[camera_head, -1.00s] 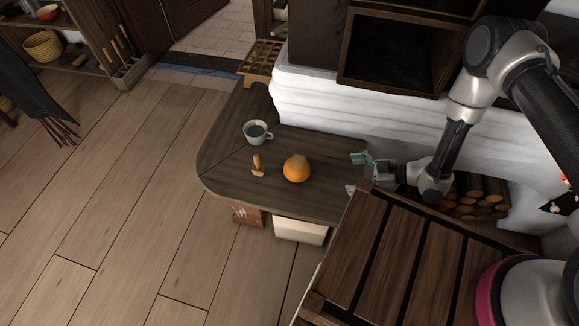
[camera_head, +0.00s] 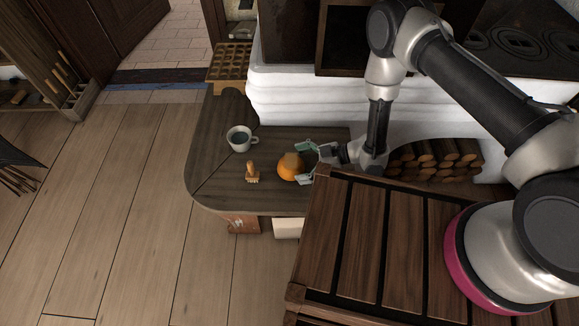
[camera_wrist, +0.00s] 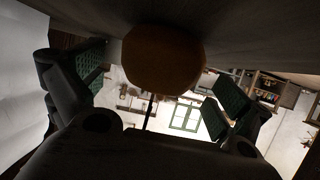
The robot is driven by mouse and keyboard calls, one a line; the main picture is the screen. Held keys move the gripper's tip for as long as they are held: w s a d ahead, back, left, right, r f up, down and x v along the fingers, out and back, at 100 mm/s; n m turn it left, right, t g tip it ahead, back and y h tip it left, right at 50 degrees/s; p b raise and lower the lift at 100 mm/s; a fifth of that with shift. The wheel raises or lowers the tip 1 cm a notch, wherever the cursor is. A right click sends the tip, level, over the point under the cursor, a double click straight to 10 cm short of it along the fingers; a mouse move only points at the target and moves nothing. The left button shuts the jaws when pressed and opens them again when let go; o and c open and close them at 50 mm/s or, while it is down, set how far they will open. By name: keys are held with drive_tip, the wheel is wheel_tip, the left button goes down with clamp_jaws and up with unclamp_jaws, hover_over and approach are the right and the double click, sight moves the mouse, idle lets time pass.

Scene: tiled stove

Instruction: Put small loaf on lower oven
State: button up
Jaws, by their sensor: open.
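The small loaf (camera_head: 289,168) is a round, orange-brown lump on the dark wooden bench (camera_head: 222,189). My gripper (camera_head: 305,163) is open at its right side, with its green-padded fingertips reaching to either side of it. In the wrist view the loaf (camera_wrist: 163,60) is dark and sits between the two spread fingers (camera_wrist: 155,90). I cannot tell whether the fingers touch it. The stove has a dark open compartment (camera_head: 350,40) above the white ledge; I cannot tell whether this is the lower oven.
A mug (camera_head: 239,138) and a small wooden-handled brush (camera_head: 252,174) stand left of the loaf. A slatted wooden surface (camera_head: 360,235) lies in front. Firewood (camera_head: 433,163) fills a niche under the white stove ledge (camera_head: 290,100). The floor at left is mostly clear.

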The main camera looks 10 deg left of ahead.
sight(291, 165)
drive_tip(key=x, duration=0.3)
drive_tip(key=shift+a+f, duration=0.1)
drive_tip(key=c, duration=1.1)
drive_tip(key=shift+c, duration=0.2)
